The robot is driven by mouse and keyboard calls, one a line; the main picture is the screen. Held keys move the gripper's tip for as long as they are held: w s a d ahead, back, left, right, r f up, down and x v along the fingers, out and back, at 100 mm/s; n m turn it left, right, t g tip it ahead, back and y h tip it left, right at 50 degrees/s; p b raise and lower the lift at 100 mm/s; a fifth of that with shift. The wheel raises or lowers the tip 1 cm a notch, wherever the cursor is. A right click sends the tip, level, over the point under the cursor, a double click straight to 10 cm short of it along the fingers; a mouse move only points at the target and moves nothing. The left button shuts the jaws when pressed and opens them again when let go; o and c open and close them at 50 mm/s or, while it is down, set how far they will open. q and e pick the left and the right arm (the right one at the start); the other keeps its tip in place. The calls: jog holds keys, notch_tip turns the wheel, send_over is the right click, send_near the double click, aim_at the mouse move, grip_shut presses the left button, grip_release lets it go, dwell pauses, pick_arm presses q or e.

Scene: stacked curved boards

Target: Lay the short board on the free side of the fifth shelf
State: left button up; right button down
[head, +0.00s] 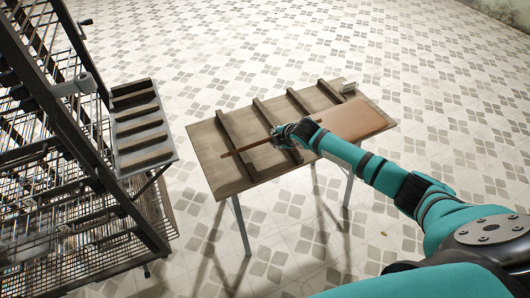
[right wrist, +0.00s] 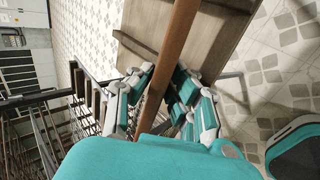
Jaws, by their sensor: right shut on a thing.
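My right gripper (head: 290,133) is shut on a reddish-brown board, which shows as a narrow strip (head: 243,148) reaching left from the fingers over the table. In the right wrist view the board (right wrist: 178,45) passes between the fingers (right wrist: 160,90), seen nearly edge-on. A wider brown panel (head: 352,120) shows just right of the gripper over the table; I cannot tell whether it is part of the held board. A dark shelf rack (head: 75,125) stands at the left, apart from the gripper. I cannot make out the fifth shelf's free side. My left gripper is not in view.
The wooden table (head: 205,140) has several raised crossbars and thin metal legs. A small pale object (head: 348,88) sits near its back right corner. A slatted grey rack or tray (head: 163,155) stands against the shelf rack. Bare tiled floor lies between rack and table.

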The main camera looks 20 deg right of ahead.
jog(key=shift+w+r, duration=0.1)
jog(key=shift+r, duration=0.1)
jog(key=shift+w+r+g, duration=0.1)
jog(key=shift+r+g, duration=0.4)
jog(key=shift+r, duration=0.15)
jog(key=shift+r+g, duration=1.5)
jog(key=shift+g, duration=0.3)
jog(key=shift+r+g, duration=0.55)
jog(key=shift+g, duration=0.65)
jog(key=shift+s, duration=0.2)
jog(key=shift+w+r, duration=0.1)
jog(key=shift+r, duration=0.05)
jog(key=shift+r, duration=0.6)
